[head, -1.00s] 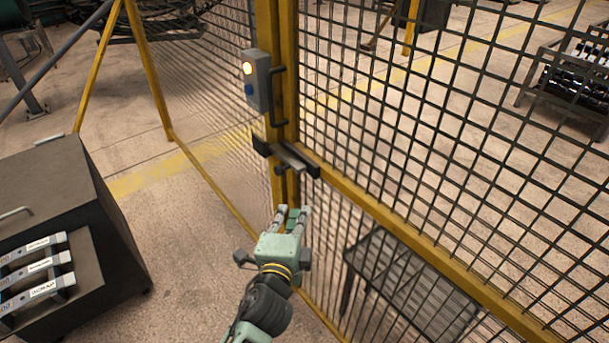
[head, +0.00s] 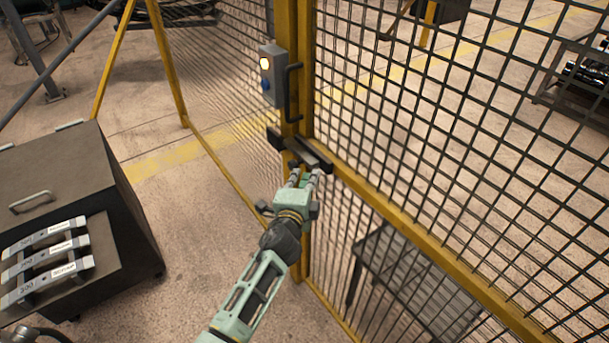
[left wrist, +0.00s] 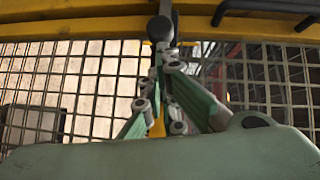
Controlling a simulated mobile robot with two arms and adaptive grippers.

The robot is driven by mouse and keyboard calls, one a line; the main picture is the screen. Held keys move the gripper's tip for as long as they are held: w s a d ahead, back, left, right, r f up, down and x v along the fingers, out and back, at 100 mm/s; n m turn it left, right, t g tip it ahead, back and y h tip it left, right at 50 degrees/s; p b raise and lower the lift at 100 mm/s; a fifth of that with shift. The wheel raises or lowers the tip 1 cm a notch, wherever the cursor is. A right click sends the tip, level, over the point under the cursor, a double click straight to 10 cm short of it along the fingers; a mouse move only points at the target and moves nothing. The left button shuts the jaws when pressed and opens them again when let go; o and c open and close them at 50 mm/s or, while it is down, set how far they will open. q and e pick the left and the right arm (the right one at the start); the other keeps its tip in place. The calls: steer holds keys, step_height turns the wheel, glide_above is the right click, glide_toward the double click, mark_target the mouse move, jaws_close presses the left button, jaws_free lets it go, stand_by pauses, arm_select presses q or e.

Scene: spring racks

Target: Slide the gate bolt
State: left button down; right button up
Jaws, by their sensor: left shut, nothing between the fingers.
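The gate bolt (head: 309,152) is a grey bar in dark brackets across the yellow gate posts, below the control box. In the left wrist view its dark round knob (left wrist: 160,27) hangs at the top centre. My left gripper (head: 304,176) is just below the bolt, pointing up at it. In the left wrist view its fingers (left wrist: 163,62) are closed together with nothing between them, their tips close under the knob. I cannot tell whether they touch it. The fingertips cover part of the bolt's lower side in the head view. My right gripper is not in view.
A grey control box (head: 271,75) with a lit yellow lamp and a blue button is on the post above the bolt, beside a dark handle (head: 293,92). Yellow-framed mesh fencing (head: 430,150) spans the right. A dark cabinet (head: 60,180) with labelled bars stands at left.

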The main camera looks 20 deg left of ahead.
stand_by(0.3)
arm_select(q)
steer(key=shift+w+a+f, duration=0.1)
steer(key=shift+w+a, duration=0.85)
steer(key=shift+a, duration=0.25)
steer(key=shift+d, duration=0.15)
